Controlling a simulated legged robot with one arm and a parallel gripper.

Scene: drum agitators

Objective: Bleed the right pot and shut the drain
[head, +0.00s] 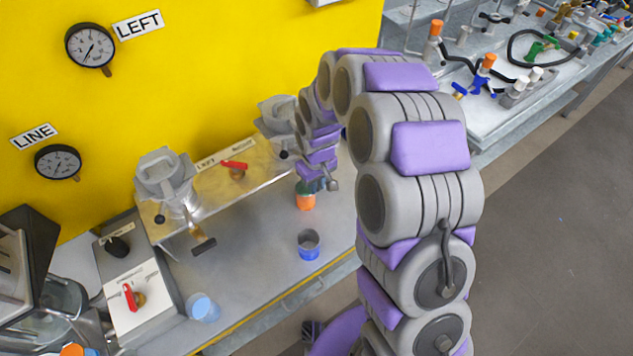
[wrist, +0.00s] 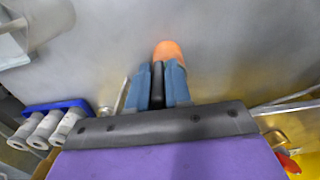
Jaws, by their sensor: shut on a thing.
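The right pot (head: 275,118) is a grey lidded vessel on the raised metal shelf, partly hidden behind my arm. My gripper (head: 317,180) is low in front of it, beyond the shelf's front edge. In the wrist view the two blue fingers of my gripper (wrist: 157,88) are closed on a narrow black handle (wrist: 157,84). It looks like the right pot's drain handle, but its link to the pot is hidden. An orange vessel (head: 305,200) stands on the bench below my gripper; its orange part (wrist: 168,50) shows just past the fingertips.
The left pot (head: 167,178) has a dark drain handle (head: 203,245). A red lever (head: 234,166) sits between the pots. A blue-based cup (head: 308,243) and a pale blue cup (head: 202,307) stand on the bench. A LEFT gauge (head: 90,45) and LINE gauge (head: 58,162) hang on the yellow wall.

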